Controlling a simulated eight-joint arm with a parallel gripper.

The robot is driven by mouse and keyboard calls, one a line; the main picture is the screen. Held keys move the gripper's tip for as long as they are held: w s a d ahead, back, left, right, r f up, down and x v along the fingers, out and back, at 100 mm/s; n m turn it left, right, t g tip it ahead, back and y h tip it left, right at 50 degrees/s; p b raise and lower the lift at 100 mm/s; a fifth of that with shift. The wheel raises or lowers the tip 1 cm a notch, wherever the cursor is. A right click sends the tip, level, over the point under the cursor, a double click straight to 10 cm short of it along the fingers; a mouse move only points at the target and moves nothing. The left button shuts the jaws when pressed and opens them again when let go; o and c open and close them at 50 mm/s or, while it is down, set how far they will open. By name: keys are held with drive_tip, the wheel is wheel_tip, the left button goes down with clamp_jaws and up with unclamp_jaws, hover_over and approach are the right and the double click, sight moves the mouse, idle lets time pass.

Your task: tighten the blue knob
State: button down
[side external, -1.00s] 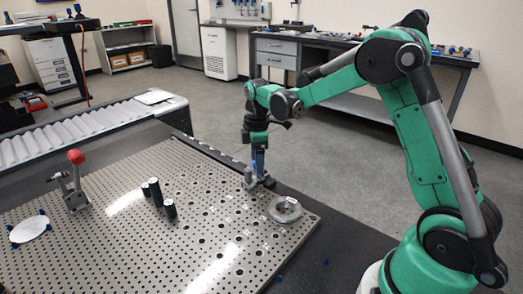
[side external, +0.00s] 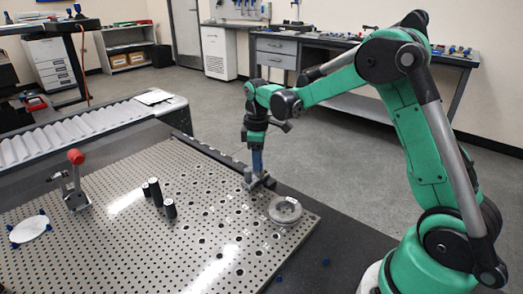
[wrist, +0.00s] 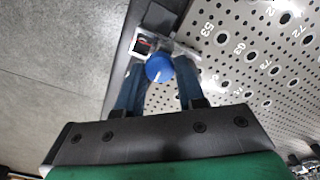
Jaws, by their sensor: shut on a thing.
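The blue knob (wrist: 159,68) shows in the wrist view, round with a pale mark on its face. It sits on a small grey fixture at the edge of the perforated plate (side external: 110,220). My gripper (wrist: 160,75) is over it, with one finger on each side, shut on the knob. In the side external view my gripper (side external: 257,178) points down at the plate's far right edge, and the knob is hidden there by the fingers.
A grey ring (side external: 285,210) lies on the plate close to my gripper. Several black cylinders (side external: 160,198) and a red-knobbed lever clamp (side external: 75,182) stand further left. A white disc (side external: 29,229) lies at the left.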

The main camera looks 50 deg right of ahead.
drive_tip(key=c, duration=0.5)
unclamp_jaws()
drive_tip(key=shift+c, duration=0.2)
drive_tip(key=shift+r, duration=0.1)
drive_tip(key=shift+r, duration=2.75)
